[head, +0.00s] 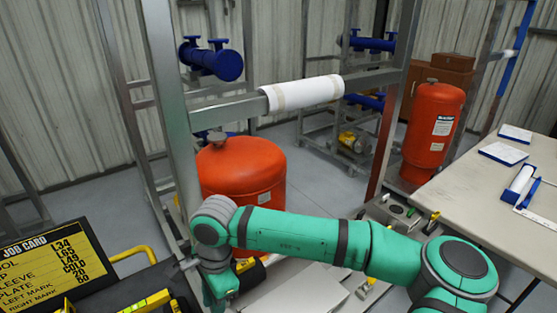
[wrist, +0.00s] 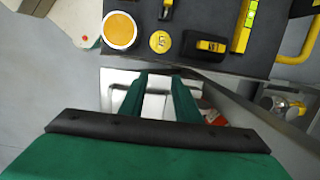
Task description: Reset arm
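My green arm reaches from the lower right of the head view leftward to a grey wrist joint, then points down. My gripper's end is near the bottom edge there, beside the dark cart top, and its fingertips cannot be made out. In the wrist view my gripper (wrist: 158,88) shows two green fingers spread apart with nothing between them. A shiny metal surface (wrist: 154,104) lies beneath the gap. My arm passes in front of a red tank (head: 238,172).
The dark cart top (wrist: 225,35) holds an orange disc (wrist: 119,30), a yellow roll (wrist: 160,42), a tape measure (wrist: 205,46) and a level (wrist: 244,25). A job card (head: 50,262) stands left. A steel frame carries a white-wrapped pipe (head: 303,93). A table (head: 470,195) stands right.

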